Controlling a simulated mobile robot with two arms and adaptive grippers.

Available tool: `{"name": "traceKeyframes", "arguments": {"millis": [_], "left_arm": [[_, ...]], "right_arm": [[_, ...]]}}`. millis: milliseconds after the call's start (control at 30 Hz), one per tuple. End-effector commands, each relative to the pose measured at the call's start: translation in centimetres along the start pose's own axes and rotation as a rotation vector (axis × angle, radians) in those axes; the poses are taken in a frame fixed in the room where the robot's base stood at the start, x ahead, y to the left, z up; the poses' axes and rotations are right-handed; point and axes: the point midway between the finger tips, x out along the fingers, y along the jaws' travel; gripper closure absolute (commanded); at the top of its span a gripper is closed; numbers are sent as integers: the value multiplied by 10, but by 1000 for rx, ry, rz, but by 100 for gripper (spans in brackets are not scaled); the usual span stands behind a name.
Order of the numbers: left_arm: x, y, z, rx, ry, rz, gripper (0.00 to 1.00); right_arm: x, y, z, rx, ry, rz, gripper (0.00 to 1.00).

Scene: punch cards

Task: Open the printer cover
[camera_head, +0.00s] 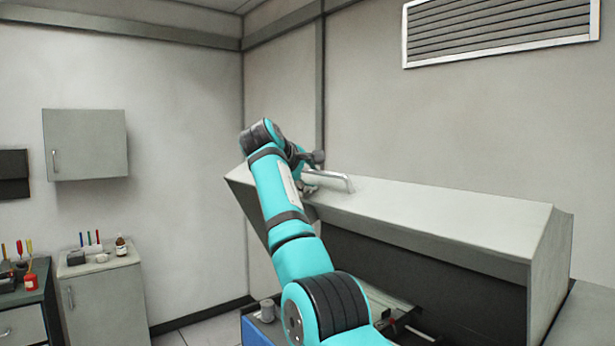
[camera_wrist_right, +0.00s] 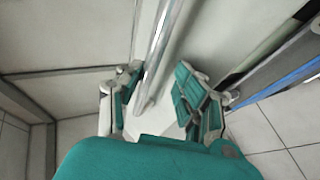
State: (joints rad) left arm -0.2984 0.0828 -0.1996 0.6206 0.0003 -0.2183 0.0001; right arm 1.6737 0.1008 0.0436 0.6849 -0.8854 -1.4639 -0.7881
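The printer cover (camera_head: 440,215) is a long pale grey lid at the right of the head view. Its metal bar handle (camera_head: 335,180) is near the lid's left end. A dark open space shows below the cover's front edge. My right arm reaches to this handle, and its gripper (camera_head: 308,186) is beside it, partly hidden by the arm. In the right wrist view my right gripper (camera_wrist_right: 158,100) has its fingers apart, with the handle bar (camera_wrist_right: 162,45) running between them. A gap shows between the bar and the right finger. My left gripper is out of view.
A wall cabinet (camera_head: 85,145) hangs at the left. Below it, a grey cabinet (camera_head: 100,300) holds pens and a bottle, and a dark-topped drawer unit (camera_head: 22,325) stands beside it. A wall vent (camera_head: 500,30) is high above the printer. Tiled floor (camera_head: 205,330) shows left of the printer.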

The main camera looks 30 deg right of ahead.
Motion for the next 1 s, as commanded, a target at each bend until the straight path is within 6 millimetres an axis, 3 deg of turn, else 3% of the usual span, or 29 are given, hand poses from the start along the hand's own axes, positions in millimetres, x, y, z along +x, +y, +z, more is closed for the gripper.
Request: {"name": "traceKeyframes", "arguments": {"millis": [600, 1000], "left_arm": [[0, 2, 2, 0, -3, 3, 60], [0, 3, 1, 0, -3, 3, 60]], "right_arm": [[-111, -1, -3, 0, 6, 4, 64], [-123, -1, -3, 0, 5, 4, 64]]}}
